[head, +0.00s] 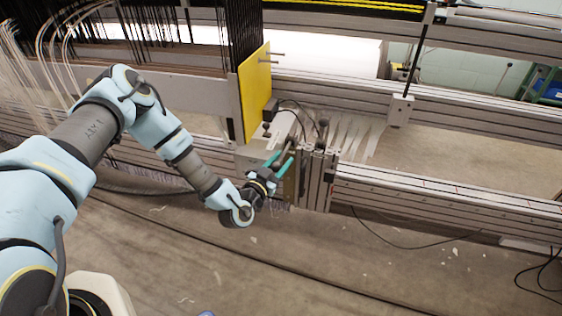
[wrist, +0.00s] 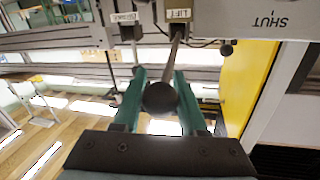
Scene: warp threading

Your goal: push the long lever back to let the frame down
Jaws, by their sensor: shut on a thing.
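The long lever (wrist: 174,58) shows in the wrist view as a thin metal rod with a round black knob (wrist: 160,97) at its near end. The rod runs up to a plate marked LIFT (wrist: 178,15). My gripper (wrist: 158,90) has its green fingers on either side of the knob and is shut on it. In the head view my gripper (head: 280,160) is at the left side of the upright metal block on the machine's front rail; the knob is hard to make out there.
A second labelled plate (wrist: 125,17) sits left of LIFT, with a dark part below it. In the head view the yellow panel (head: 255,92) stands behind my gripper. The floor in front (head: 290,260) is mostly clear, with cables.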

